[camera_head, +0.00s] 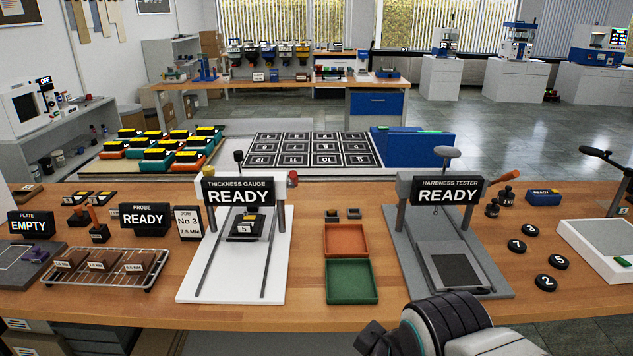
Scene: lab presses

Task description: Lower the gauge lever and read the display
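The thickness gauge (190,294) stands left of the middle of the table, with a white base and two slanted posts. Its display (238,191) reads READY. A black block marked 5 (244,228) sits between the posts. A red knob (292,178) at the display's right side looks like the end of the gauge lever, and it is raised. A dark knob (238,156) stands on top. My gripper (372,339) seems to be the dark part at the bottom edge, right of and nearer than the gauge, apart from it. Its fingers cannot be made out.
The hardness tester (403,262), also reading READY, stands right of the gauge with an orange-handled lever (505,177). An orange tray (347,240) and a green tray (351,281) lie between them. A wire rack (107,281) and a job sign (188,222) stand left.

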